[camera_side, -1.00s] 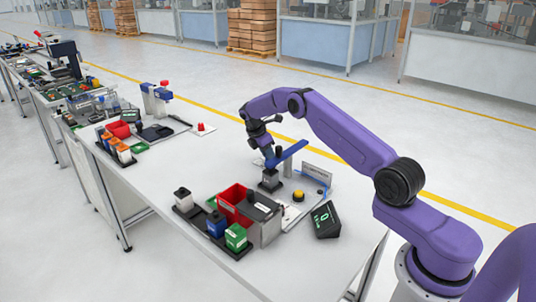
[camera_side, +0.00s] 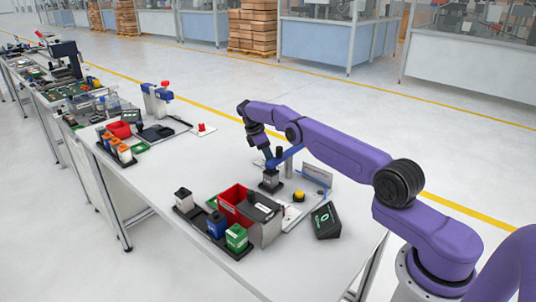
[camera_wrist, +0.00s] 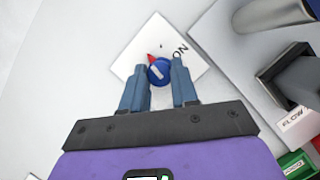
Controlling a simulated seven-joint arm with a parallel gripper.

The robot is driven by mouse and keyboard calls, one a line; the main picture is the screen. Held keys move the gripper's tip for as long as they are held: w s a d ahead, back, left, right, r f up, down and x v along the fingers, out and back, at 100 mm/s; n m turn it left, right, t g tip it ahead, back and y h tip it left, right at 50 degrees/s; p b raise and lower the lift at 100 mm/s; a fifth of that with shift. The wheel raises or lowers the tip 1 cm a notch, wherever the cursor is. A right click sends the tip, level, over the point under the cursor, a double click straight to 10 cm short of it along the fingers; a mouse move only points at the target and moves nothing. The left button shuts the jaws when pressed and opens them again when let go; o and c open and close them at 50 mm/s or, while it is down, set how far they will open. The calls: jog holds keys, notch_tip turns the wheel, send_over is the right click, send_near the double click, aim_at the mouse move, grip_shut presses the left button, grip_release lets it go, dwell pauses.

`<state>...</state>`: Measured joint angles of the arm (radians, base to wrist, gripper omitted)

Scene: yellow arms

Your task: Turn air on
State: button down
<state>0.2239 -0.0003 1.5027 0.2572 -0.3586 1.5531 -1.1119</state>
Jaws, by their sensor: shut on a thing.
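In the wrist view a round blue knob (camera_wrist: 161,73) with a white mark sits on a white plate (camera_wrist: 133,63) lettered "ON" (camera_wrist: 181,51). A small red pointed mark (camera_wrist: 152,58) shows at the knob's upper left edge, away from the "ON" lettering. My gripper (camera_wrist: 158,79) has one blue-grey finger on each side of the knob and is shut on it.
A dark stand (camera_side: 271,181), a red bin (camera_side: 234,202), a green box (camera_side: 236,237), a yellow button (camera_side: 299,196) and a black display (camera_side: 326,220) stand close by. A "FLOW" label (camera_wrist: 292,121) is right of the knob. Bare table lies left of my gripper.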

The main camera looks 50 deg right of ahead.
dwell(0.6)
jog(key=c, duration=0.9)
grip_release()
jog(key=shift+o, duration=0.2)
notch_tip(320, 180, up, 4)
jog(key=shift+f, duration=0.2)
jog(key=s+a+r, duration=0.1)
jog(key=s+r, duration=0.2)
jog(key=s, duration=0.1)
jog(key=s+a+r, duration=0.1)
jog(key=s+r, duration=0.2)
jog(key=s+a+r, duration=0.2)
jog(key=s+r, duration=0.1)
jog(key=s, duration=0.1)
jog(key=shift+s, duration=0.35)
jog(key=shift+s+a+r, duration=0.15)
jog(key=shift+s, duration=0.25)
jog(key=shift+s+a+r, duration=0.1)
jog(key=shift+s+a, duration=0.05)
jog(key=shift+s, duration=0.25)
